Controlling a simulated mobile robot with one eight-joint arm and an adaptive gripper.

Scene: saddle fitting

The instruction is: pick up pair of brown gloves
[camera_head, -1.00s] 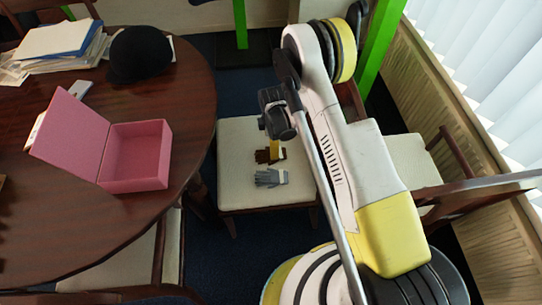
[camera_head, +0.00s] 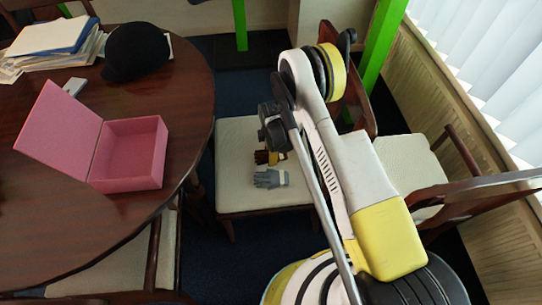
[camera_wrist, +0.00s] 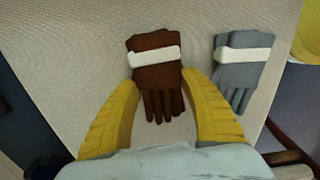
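The pair of brown gloves (camera_wrist: 158,76) with a white cuff band lies on the pale chair seat (camera_head: 237,192). In the head view the brown gloves (camera_head: 261,157) are partly hidden by my arm and gripper. My gripper (camera_wrist: 158,84) is open, its yellow fingers spread on either side of the glove fingers. Nothing is held between them. How high the fingertips are above the seat is hard to tell. In the head view my gripper (camera_head: 278,157) shows only as a small yellow patch at the gloves.
A pair of grey gloves (camera_head: 271,178) lies close beside the brown ones, near my right finger in the wrist view (camera_wrist: 240,65). To the left, a wooden table (camera_head: 60,225) holds an open pink box (camera_head: 130,155), a black riding hat (camera_head: 137,50) and papers (camera_head: 50,38).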

